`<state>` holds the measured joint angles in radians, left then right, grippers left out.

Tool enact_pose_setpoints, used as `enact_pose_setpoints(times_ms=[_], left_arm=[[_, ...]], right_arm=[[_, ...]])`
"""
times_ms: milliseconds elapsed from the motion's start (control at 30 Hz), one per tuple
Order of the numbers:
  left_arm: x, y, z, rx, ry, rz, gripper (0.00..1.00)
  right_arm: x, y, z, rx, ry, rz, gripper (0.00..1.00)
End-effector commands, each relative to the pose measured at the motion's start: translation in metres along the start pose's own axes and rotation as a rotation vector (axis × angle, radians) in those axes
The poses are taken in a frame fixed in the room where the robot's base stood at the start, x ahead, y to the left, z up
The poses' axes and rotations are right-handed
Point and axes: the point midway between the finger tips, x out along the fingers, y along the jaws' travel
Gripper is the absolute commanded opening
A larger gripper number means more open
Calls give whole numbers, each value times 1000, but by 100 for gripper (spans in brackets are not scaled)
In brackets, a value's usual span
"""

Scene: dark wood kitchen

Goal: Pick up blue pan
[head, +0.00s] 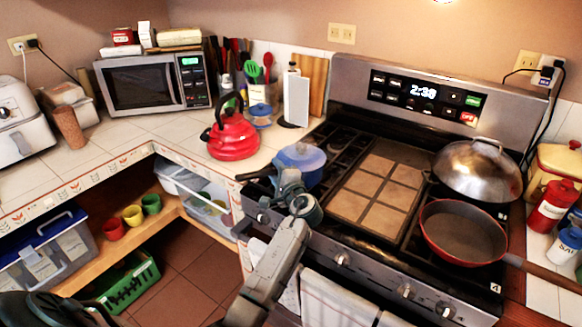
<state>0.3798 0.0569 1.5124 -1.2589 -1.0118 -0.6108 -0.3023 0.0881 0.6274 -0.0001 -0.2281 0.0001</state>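The blue pan (303,157) sits at the front left of the stove, with its lid or top facing up and its black handle (255,173) pointing left. My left gripper (287,177) is at the near side of the pan, beside the handle's base, and overlaps the pan's front in the head view. Its fingers are small and partly hidden, so I cannot tell whether they are open or shut, or whether they touch the handle. My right gripper is not in view.
A red kettle (233,136) stands on the counter left of the pan. A red pan (462,234) and a steel domed lid (478,171) occupy the stove's right side. A tiled griddle (378,197) lies mid-stove. Open shelves with bins (45,248) are below the left counter.

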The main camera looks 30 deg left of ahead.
Motion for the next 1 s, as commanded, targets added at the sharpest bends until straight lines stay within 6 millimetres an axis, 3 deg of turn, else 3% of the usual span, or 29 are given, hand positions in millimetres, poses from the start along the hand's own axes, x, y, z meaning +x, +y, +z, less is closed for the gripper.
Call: enact_pose_setpoints(times_ms=[100,367,567,600,1000], left_arm=[[12,0,0,1,-1,0,40],[14,1,0,-1,1,1,40],[14,1,0,0,0,1,3],[14,1,0,0,0,1,0],[14,-1,0,-3,0,-2,0]], right_arm=[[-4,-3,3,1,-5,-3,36],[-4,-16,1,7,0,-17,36],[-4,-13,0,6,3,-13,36],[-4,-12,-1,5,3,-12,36],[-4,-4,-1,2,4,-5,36]])
